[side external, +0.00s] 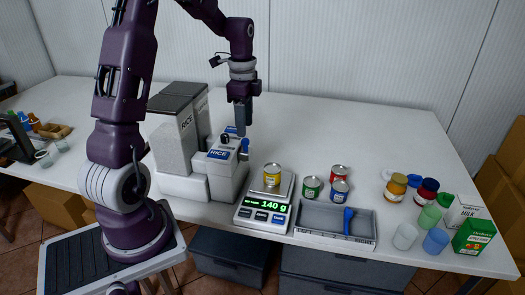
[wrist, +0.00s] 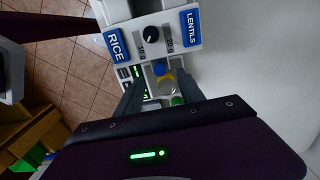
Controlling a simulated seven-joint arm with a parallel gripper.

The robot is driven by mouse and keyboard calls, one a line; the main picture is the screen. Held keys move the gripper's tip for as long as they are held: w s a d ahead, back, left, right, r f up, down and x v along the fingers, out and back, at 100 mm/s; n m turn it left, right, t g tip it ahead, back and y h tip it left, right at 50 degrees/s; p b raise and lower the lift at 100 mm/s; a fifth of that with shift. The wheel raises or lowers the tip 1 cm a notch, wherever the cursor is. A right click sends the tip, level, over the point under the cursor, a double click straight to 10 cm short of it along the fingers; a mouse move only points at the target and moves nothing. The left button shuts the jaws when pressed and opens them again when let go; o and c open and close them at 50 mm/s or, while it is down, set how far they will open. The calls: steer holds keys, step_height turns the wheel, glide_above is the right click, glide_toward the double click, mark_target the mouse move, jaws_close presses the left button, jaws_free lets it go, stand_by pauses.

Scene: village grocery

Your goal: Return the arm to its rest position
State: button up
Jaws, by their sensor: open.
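My gripper (side external: 243,118) hangs fingers-down beside the dispenser (side external: 222,170), near its top and blue lever. It is open and nothing shows between the fingers. The wrist view shows the fingers of my gripper (wrist: 160,92) apart, with the dispenser's black knob (wrist: 150,37) and its RICE and LENTILS labels beyond. My arm is raised and bent over the table. Whether the gripper touches the dispenser, I cannot tell.
A yellow can (side external: 272,174) stands on the scale (side external: 264,216), which reads 140 g. A grey tray (side external: 335,236) holds a blue scoop (side external: 348,220). Cans, jars, cups and cartons (side external: 474,236) stand at right. The back of the white table (side external: 340,120) is clear.

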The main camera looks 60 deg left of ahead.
steer(key=shift+r, duration=0.9)
steer(key=s+d+r+n+t, duration=0.2)
steer(key=s+d+r+n, duration=0.1)
steer(key=d+r, duration=0.55)
steer(key=s+d+r+n+t, duration=0.1)
steer(key=s+d+n+t, duration=0.2)
steer(key=s+d, duration=1.1)
steer(key=s+n, duration=0.1)
steer(key=n, duration=0.2)
steer(key=shift+d+t, duration=0.3)
